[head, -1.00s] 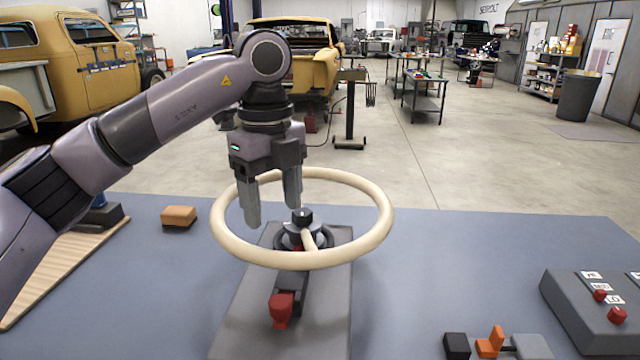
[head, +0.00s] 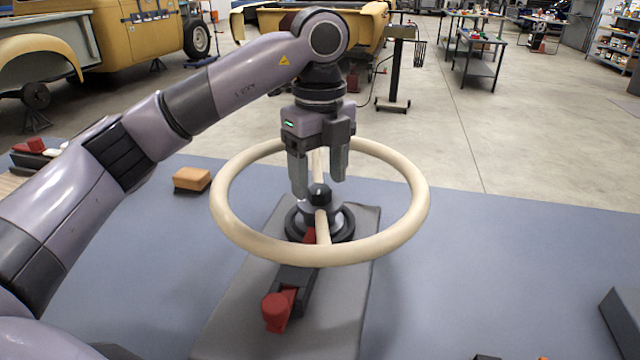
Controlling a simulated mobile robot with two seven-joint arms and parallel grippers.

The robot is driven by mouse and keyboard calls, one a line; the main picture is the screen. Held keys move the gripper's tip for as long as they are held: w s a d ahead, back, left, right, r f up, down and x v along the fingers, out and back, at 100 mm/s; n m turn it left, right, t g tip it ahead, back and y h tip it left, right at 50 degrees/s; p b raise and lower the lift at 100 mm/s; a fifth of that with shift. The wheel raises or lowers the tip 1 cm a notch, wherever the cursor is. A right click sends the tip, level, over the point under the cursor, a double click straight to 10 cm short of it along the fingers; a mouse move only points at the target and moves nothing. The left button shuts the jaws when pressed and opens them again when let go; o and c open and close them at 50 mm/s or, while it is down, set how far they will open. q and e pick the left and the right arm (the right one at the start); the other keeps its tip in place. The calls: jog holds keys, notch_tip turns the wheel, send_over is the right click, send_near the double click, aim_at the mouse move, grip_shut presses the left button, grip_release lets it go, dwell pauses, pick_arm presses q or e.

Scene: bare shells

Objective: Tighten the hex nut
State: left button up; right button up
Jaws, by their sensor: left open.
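The dark hex nut (head: 320,193) sits at the hub in the middle of a cream ring-shaped wheel (head: 228,228). The wheel is mounted on a round dark base on a grey mat. My left gripper (head: 318,188) points down inside the ring, its two fingers apart with nothing between them. Its fingertips are close above and behind the nut; I cannot tell whether they touch it. A red-ended dark clamp or lever (head: 277,310) reaches from the base toward the front. My right gripper is not in view.
An orange-brown block (head: 192,179) lies on the blue-grey table (head: 500,260) left of the wheel. A dark box edge (head: 625,318) shows at the right. The table between wheel and box is clear. Vehicles and carts stand behind.

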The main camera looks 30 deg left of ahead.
pick_arm(q)
jog(key=shift+f, duration=0.8)
jog(key=c, duration=1.1)
jog(key=shift+o, duration=0.2)
